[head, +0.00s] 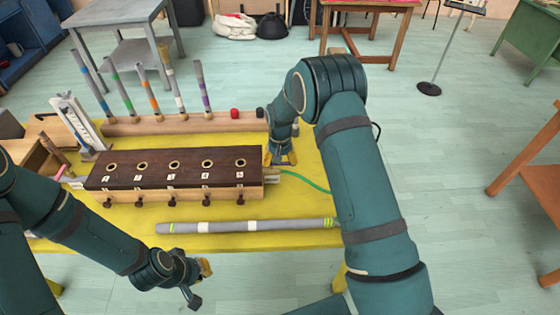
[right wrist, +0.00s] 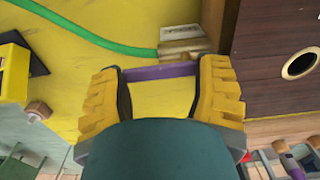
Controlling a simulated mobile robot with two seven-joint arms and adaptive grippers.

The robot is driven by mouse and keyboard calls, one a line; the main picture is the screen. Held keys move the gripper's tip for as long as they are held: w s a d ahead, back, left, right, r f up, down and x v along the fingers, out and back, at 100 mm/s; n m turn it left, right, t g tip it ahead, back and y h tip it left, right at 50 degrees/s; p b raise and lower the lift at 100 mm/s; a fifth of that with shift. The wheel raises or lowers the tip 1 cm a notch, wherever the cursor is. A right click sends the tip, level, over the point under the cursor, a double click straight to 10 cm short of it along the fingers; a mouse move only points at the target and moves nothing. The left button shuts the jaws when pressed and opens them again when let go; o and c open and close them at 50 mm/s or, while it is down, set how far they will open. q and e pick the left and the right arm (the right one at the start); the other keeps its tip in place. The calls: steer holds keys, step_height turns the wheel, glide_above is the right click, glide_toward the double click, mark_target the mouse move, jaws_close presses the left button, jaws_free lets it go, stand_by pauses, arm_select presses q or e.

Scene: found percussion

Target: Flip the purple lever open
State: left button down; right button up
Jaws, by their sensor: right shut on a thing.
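The purple lever (right wrist: 165,72) shows in the right wrist view as a short bar between the fingertips of my right gripper (right wrist: 162,80). The gripper is shut on the lever, with one yellow finger at each end. A pale valve fitting (right wrist: 183,40) is just beyond it, where the green hose (right wrist: 85,30) ends. In the head view my right gripper (head: 281,159) is at the right end of the dark-topped box (head: 190,168), and the lever is hard to make out. My left gripper (head: 200,282) is open and empty in front of the table.
The yellow table (head: 120,215) carries a long grey tube (head: 245,226) along its front. A wooden rack (head: 180,125) with several banded upright tubes stands at the back. A slide-like device (head: 78,125) stands at the left. Bare table lies between box and long tube.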

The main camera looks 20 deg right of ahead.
steer(key=shift+s+f, duration=0.25)
steer(key=shift+f, duration=0.05)
steer(key=o, duration=1.2)
steer(key=shift+w, duration=0.1)
steer(key=shift+r, duration=0.1)
steer(key=shift+w+a+r, duration=0.1)
steer(key=shift+w+r, duration=0.05)
steer(key=shift+w+r, duration=0.15)
steer(key=shift+r, duration=0.25)
steer(key=shift+s+d+r, duration=0.1)
steer(key=shift+s+r, duration=0.05)
steer(key=shift+r, duration=1.6)
steer(key=shift+s+d+r, duration=0.1)
steer(key=shift+s+r, duration=0.05)
steer(key=shift+r, duration=1.6)
